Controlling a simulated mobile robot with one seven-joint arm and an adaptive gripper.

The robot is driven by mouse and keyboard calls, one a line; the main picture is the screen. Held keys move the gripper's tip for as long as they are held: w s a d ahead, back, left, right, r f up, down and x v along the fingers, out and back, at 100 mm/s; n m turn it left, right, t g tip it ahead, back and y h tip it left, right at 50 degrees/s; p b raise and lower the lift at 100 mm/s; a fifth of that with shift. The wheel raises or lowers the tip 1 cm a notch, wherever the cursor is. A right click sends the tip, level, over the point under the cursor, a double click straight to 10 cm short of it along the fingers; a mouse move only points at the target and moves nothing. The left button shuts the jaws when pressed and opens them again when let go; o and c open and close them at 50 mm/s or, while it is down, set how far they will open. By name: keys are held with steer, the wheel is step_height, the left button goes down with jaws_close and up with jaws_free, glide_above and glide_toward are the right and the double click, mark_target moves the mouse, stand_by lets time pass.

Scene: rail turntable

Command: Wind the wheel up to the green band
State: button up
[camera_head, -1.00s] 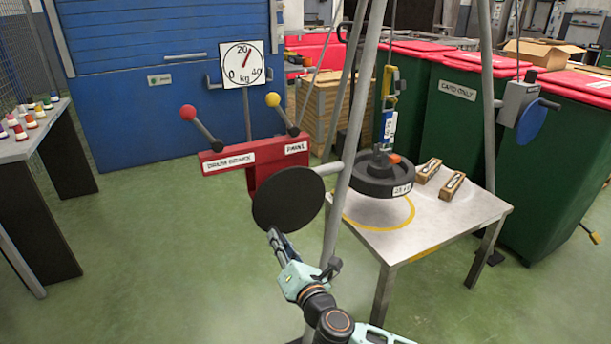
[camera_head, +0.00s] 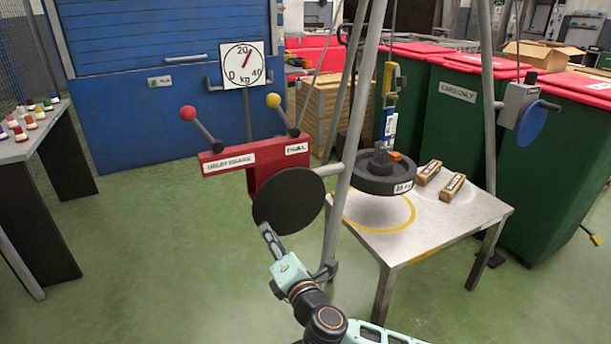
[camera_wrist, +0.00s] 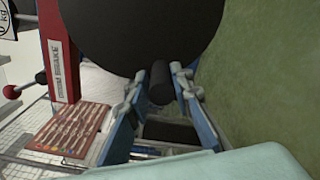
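The black wheel (camera_head: 380,184), labelled as a kg weight, hangs on a blue and yellow hoist fitting (camera_head: 390,120) above a steel table. A yellow ring (camera_head: 375,226) is marked on the table below it. The winch's dark disc (camera_head: 287,198) is at the centre, on a red frame (camera_head: 250,165). In the wrist view its dark crank handle (camera_wrist: 160,85) stands out between my fingers. My gripper (camera_head: 268,234) is closed around this handle, with the fingertips (camera_wrist: 160,80) on either side. I cannot make out a green band in these views.
A dial (camera_head: 243,65) in kg stands behind the red frame. Red and yellow knobbed levers (camera_head: 188,113) rise from it. Metal legs (camera_head: 345,150) stand close to the disc. Two small labelled blocks (camera_head: 452,186) lie on the table. Green bins (camera_head: 465,120) stand behind.

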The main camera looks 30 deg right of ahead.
steer(key=o, duration=0.5)
steer(key=shift+a+r, duration=0.25)
steer(key=shift+r, duration=0.05)
steer(key=shift+o, duration=0.4)
steer(key=shift+d+f, duration=0.15)
